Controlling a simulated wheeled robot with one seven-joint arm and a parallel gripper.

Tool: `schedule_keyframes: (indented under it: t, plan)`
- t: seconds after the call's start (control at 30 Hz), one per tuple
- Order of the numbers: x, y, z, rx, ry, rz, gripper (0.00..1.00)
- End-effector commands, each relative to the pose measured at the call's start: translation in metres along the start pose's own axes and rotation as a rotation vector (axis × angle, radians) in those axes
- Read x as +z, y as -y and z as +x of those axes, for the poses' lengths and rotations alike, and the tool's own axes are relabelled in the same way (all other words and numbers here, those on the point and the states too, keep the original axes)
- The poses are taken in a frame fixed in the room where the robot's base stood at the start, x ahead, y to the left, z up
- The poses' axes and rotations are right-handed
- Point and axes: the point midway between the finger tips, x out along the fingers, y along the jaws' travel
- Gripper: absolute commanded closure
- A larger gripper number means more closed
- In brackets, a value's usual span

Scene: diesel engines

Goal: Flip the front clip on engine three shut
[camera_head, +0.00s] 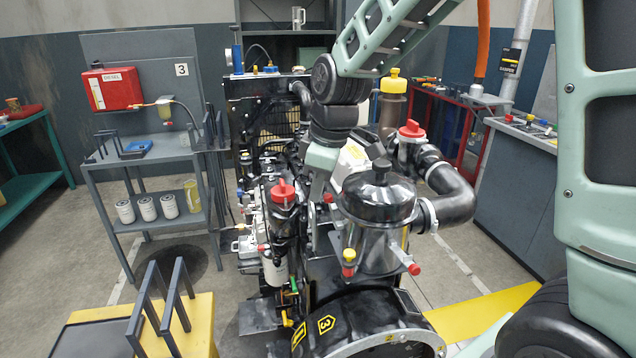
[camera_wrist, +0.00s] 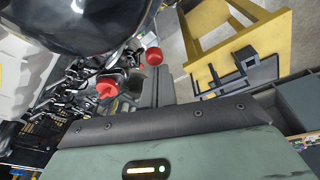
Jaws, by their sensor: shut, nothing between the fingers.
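Engine three (camera_head: 326,324) carries a yellow "3" label in the head view. At its front stands a metal canister (camera_head: 374,246) with a glossy black domed lid (camera_head: 378,200). The lid also shows close up in the wrist view (camera_wrist: 80,22). Red-ended fittings (camera_head: 349,271) stick out near the canister's base. I cannot clearly pick out the front clip or its position. My gripper (camera_head: 314,212) points down just left of the canister, shut and empty. Its fingertips are hard to make out among the engine parts, and I cannot tell whether they touch anything.
A red-capped filler (camera_head: 284,192) stands left of my gripper; a thick black hose (camera_head: 448,200) curves right of the canister. A yellow stand (camera_head: 198,328) with dark upright frames is at front left. A grey shelf (camera_head: 150,220) stands farther left.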

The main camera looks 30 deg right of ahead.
Motion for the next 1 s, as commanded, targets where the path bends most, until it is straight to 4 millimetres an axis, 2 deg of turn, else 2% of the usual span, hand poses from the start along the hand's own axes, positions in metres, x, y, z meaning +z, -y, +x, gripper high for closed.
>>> schedule_keyframes:
  t: [0.37,0.63,1.0]
  plan:
    - [0.003,-0.001,-0.001,0.0,0.0,0.001,1.0]
    - [0.023,-0.013,-0.009,0.001,0.001,0.002,1.0]
    - [0.023,-0.012,-0.009,-0.001,0.005,0.001,1.0]
